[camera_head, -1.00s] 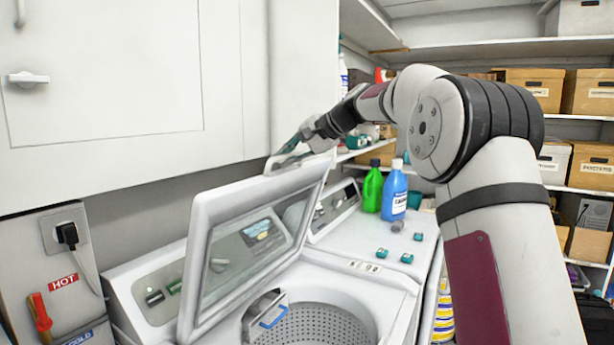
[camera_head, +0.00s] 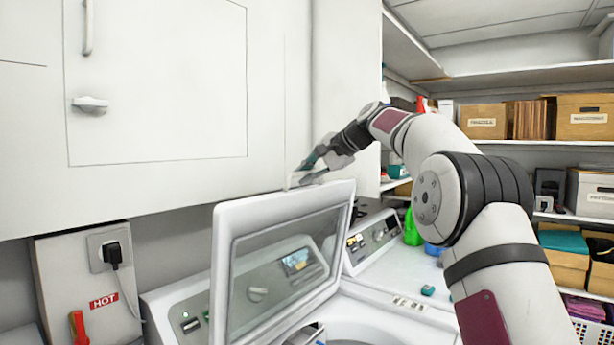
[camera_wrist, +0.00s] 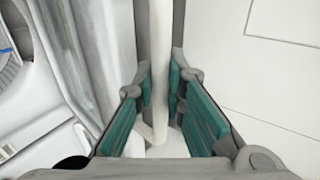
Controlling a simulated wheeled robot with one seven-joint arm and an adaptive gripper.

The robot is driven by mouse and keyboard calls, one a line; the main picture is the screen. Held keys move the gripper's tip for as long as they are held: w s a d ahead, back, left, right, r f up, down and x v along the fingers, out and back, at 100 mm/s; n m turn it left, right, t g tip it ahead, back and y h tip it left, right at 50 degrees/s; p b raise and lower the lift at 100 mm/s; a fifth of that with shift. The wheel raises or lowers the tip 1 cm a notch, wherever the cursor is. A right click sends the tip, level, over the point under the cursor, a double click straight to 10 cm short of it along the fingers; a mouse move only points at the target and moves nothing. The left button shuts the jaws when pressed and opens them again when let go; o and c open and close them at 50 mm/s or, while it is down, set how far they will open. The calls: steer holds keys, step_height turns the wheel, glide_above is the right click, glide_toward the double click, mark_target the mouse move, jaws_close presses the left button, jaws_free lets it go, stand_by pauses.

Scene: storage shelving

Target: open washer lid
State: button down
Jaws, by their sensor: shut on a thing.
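The washer lid (camera_head: 225,265), a white frame around a glassy panel, stands raised and tilted above the washer (camera_head: 400,300). Part of the tub opening shows at the bottom of the head view. My gripper (camera_head: 303,174) is at the lid's top edge, near its upper right. In the wrist view the teal pads of my gripper (camera_wrist: 160,92) sit on both sides of a narrow white edge (camera_wrist: 160,50), apparently the lid's. The gripper is shut on it. The exact contact is partly hidden.
A white cabinet (camera_head: 150,85) hangs close behind and above the lid. A green bottle (camera_head: 412,228) stands on the neighbouring machine top, partly behind my arm. A wall box with a plug (camera_head: 113,255) is at left. Shelves with boxes (camera_head: 585,118) fill the right.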

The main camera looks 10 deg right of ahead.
steer(key=shift+f, duration=0.15)
steer(key=c, duration=1.9)
jaws_free()
steer(key=v, duration=1.2)
steer(key=shift+c, duration=0.3)
